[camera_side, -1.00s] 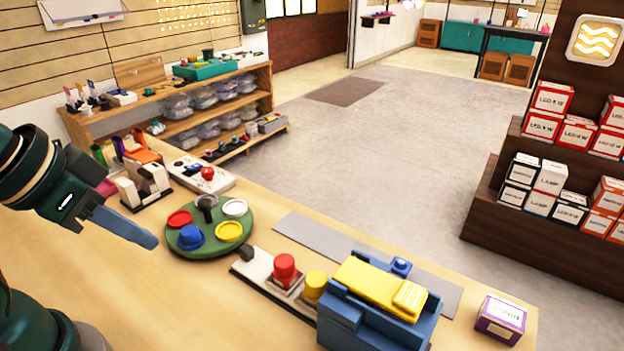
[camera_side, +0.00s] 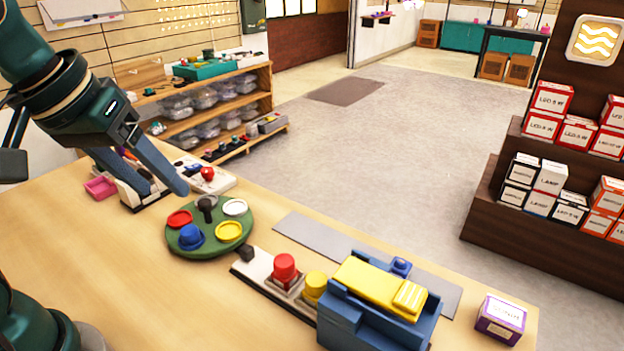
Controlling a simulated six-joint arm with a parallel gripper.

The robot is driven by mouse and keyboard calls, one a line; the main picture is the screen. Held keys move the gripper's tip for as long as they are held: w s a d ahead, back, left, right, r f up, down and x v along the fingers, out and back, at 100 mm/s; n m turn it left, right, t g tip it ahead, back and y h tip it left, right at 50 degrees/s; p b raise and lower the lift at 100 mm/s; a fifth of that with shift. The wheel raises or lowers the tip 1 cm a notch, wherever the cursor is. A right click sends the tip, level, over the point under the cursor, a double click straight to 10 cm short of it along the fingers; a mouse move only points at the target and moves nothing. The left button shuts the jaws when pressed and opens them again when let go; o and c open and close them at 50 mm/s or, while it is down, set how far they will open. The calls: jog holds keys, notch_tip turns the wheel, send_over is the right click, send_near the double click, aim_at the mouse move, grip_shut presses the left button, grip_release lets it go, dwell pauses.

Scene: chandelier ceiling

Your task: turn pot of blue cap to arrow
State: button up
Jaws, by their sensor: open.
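A round green turntable (camera_side: 207,247) lies on the wooden table. It carries a blue cap (camera_side: 191,236) at its front left, a red lid (camera_side: 179,218) at the left, a white lid (camera_side: 235,207) at the back right and a yellow lid (camera_side: 229,230) at the right. A dark knob-like piece (camera_side: 207,204) stands at its back edge. A small dark block (camera_side: 245,253) sits just beyond its right front edge; I cannot tell whether this is the arrow. My gripper (camera_side: 167,188) is open and empty, above and behind the turntable's left side, touching none of the pots.
A pale base with a red button (camera_side: 285,267) and a yellow button (camera_side: 314,284) stands right of the turntable. Beside it is a blue box with a yellow top (camera_side: 380,286). A purple box (camera_side: 501,317) stands near the right corner.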

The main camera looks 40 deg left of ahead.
jog(key=w+a+n+g, duration=0.2)
jog(key=w+a+n, duration=0.1)
jog(key=w, duration=0.3)
jog(key=n+g, duration=0.3)
jog(key=n, duration=0.1)
send_over(204, 202)
notch_tip(204, 202, down, 9)
jog(key=shift+w+d+r, duration=0.1)
jog(key=shift+f, duration=2.7)
grip_shut()
